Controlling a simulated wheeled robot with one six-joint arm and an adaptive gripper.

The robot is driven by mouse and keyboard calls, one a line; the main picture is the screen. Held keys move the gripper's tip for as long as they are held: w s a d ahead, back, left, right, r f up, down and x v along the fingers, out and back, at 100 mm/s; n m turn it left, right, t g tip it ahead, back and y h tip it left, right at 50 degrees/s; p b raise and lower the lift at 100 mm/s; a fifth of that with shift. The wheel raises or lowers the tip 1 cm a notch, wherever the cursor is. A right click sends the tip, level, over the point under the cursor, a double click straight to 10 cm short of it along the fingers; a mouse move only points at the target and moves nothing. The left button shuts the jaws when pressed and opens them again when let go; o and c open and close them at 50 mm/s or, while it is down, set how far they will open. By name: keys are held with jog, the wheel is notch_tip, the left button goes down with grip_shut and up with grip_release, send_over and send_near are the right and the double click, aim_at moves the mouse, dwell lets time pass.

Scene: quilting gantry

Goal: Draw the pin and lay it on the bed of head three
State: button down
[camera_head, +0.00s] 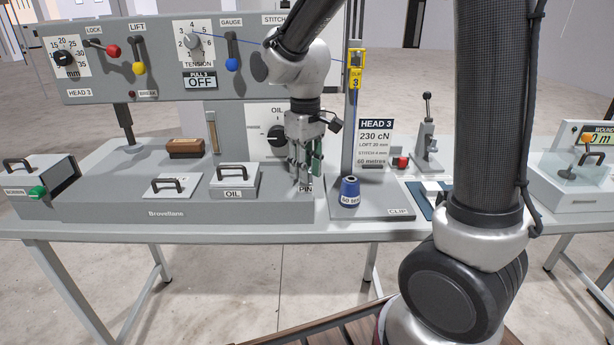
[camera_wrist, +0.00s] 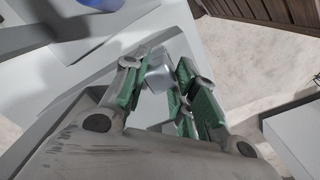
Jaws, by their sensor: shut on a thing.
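My gripper (camera_head: 303,178) points down over the front right end of the head three bed (camera_head: 105,198), at the PIN label (camera_head: 305,189). In the wrist view its green-padded fingers (camera_wrist: 158,85) are closed on a small pale grey piece, which I take to be the pin (camera_wrist: 157,74). The fingers cover most of the pin in the head view, and I cannot tell whether it is still seated. The grey bed has bare surface at its left and front.
On the bed are a handled OIL cover (camera_head: 234,181), another handled plate (camera_head: 172,187) and a brown block (camera_head: 185,147). A blue thread cone (camera_head: 349,191) stands just right of my gripper. The control panel (camera_head: 160,65) overhangs the bed's back.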

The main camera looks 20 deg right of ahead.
jog(key=shift+r, duration=2.2)
